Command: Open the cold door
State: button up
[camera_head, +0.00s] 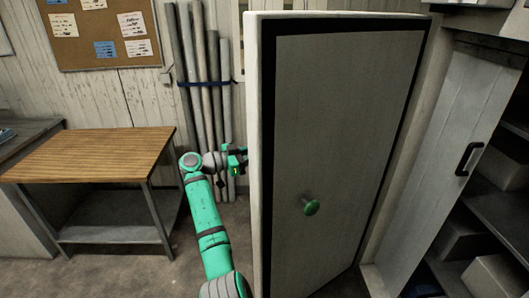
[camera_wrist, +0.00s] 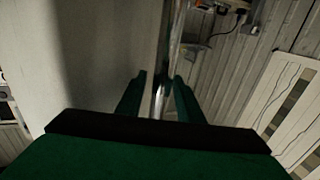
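The cold door (camera_head: 340,120) is a thick pale slab with a black seal around its face and a green knob (camera_head: 311,207). It stands swung out, with its sealed inner face towards the head camera. My gripper (camera_head: 241,162) is at the door's left edge, partly hidden behind it. In the wrist view the door's other face (camera_wrist: 100,50) fills the left side. A shiny metal bar (camera_wrist: 160,98), seemingly the door's handle, lies between my two fingers (camera_wrist: 158,98). The fingers look apart, with gaps beside the bar; contact is not clear.
A wooden-topped table (camera_head: 90,155) stands at the left. Several grey tubes (camera_head: 200,90) lean on the wall behind my gripper. A white door with a black handle (camera_head: 467,158) and shelves with boxes (camera_head: 495,275) are at the right. Bare floor shows left of the cold door.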

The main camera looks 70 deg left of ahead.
jog(key=shift+s+f, duration=0.1)
jog(key=shift+s, duration=0.1)
jog(key=shift+s+a, duration=0.1)
dwell(0.4)
